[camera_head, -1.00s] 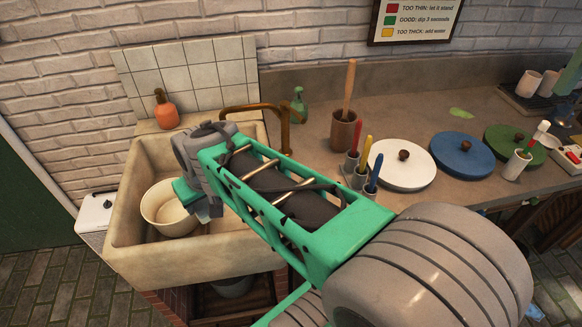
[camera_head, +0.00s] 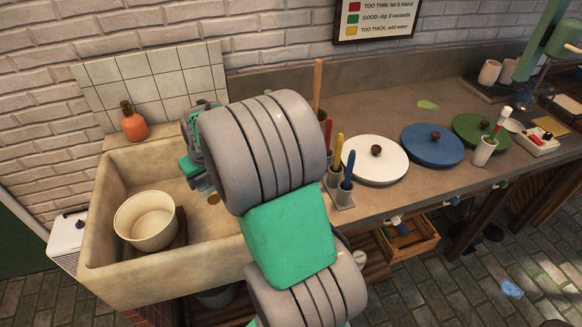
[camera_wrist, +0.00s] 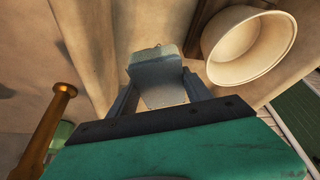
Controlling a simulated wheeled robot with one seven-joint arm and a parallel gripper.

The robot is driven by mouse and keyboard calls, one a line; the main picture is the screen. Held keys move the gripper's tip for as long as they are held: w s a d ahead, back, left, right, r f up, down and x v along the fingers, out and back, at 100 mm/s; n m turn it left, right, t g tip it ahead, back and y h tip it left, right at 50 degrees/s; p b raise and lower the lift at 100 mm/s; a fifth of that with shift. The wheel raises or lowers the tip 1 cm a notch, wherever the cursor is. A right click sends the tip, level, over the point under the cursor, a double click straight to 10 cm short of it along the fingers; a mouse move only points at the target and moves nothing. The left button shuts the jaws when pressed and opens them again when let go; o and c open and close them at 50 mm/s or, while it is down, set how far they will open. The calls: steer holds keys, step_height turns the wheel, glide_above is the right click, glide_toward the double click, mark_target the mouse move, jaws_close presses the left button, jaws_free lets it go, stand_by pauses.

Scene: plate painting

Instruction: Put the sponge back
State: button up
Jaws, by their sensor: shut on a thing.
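My gripper (camera_wrist: 160,88) is shut on a pale blue-grey block with a speckled, paler side, which I take to be the sponge (camera_wrist: 155,68). The sponge sits between the two fingers in the wrist view. In the head view my gripper (camera_head: 203,184) is over the right part of the stone sink (camera_head: 100,262), right of the cream bowl (camera_head: 146,219). Most of the sponge is hidden there by my arm. In the wrist view the bowl (camera_wrist: 249,45) is apart from the sponge. Where the sponge belongs is not clear from these views.
An orange soap bottle (camera_head: 134,124) stands on the sink's back ledge. A brass tap (camera_wrist: 48,128) shows at the left of the wrist view. Brush holders (camera_head: 341,190) and a white lid (camera_head: 374,161) are on the counter to the right. My arm hides the sink's right edge.

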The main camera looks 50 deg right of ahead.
steer(key=s+d, duration=0.4)
steer(key=d, duration=0.3)
steer(key=s+d+p, duration=0.1)
steer(key=s+d, duration=0.3)
steer(key=d, duration=0.4)
steer(key=s+d, duration=0.4)
steer(key=d, duration=0.3)
steer(key=shift+s+d+p, duration=0.3)
steer(key=shift+d+p, duration=0.05)
steer(key=shift+d, duration=0.05)
steer(key=shift+s+d+f, duration=0.1)
steer(key=shift+f, duration=0.05)
step_height(320, 180, down, 4)
steer(key=shift+r+b, duration=0.25)
steer(key=shift+b, duration=0.9)
steer(key=shift+r, duration=0.15)
steer(key=o, duration=1.2)
